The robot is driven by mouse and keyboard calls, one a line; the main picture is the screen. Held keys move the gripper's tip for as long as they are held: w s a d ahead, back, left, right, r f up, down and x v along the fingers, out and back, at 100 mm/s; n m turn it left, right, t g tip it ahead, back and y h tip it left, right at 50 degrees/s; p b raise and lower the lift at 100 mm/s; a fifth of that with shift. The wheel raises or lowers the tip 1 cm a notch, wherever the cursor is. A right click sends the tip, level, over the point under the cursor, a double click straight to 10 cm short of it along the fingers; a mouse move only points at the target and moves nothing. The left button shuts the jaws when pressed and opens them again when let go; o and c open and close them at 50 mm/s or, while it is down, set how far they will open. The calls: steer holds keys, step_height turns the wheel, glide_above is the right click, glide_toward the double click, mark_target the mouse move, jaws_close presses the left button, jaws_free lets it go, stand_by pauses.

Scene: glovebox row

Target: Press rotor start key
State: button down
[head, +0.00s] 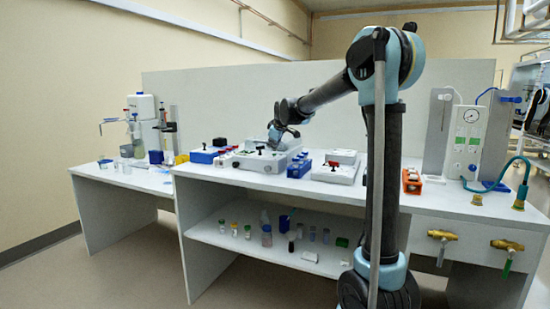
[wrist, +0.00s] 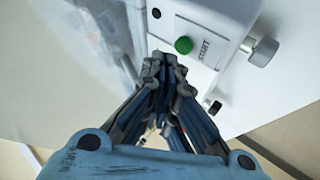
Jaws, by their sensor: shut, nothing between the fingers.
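The start key is a round green button (wrist: 183,45) beside the printed word START on a white device panel (wrist: 190,14) in the wrist view. My gripper (wrist: 164,62) is shut and empty, its fingertips just below and left of the green button in the picture. A gap shows between them in the picture, but I cannot tell the depth. In the head view my gripper (head: 274,146) is down at a white bench device (head: 252,162) on the middle of the bench; the button cannot be made out there.
Beside the button, knobs (wrist: 262,51) stick out from the panel. On the bench (head: 215,171), a blue rack with bottles (head: 299,167) and another white device (head: 335,173) stand to the right. A partition (head: 215,100) rises behind.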

steer(key=shift+f, duration=0.15)
steer(key=shift+f, duration=0.2)
stand_by(0.3)
